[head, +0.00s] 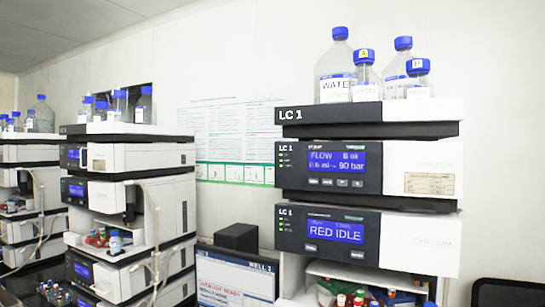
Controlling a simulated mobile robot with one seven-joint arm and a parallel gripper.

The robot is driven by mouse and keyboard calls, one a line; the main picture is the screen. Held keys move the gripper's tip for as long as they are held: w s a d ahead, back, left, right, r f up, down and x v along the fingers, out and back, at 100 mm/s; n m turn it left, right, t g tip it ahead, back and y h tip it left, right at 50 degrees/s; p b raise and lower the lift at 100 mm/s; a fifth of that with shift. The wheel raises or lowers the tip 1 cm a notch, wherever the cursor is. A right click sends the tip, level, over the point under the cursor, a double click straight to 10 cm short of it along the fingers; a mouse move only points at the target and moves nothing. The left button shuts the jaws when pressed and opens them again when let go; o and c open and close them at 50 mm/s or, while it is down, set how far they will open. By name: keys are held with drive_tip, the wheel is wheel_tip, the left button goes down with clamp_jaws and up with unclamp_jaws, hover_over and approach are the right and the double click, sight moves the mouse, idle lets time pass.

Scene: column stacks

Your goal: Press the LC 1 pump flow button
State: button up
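The LC 1 stack stands at the right in the head view. Its pump module (433,170) is a white box with a dark front panel. The pump's blue display (337,162) reads FLOW, with a pressure of 90 bar. A row of small buttons (336,182) runs just below this display; their labels are too small to read, so I cannot tell which one is the flow button. My gripper is not in view.
Above the pump is a tray labelled LC 1 (330,113) with several blue-capped bottles. Below is a module showing RED IDLE (335,231), over an open bay of vials (357,299). Another stack (150,158) stands left; a screen (235,279) sits between.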

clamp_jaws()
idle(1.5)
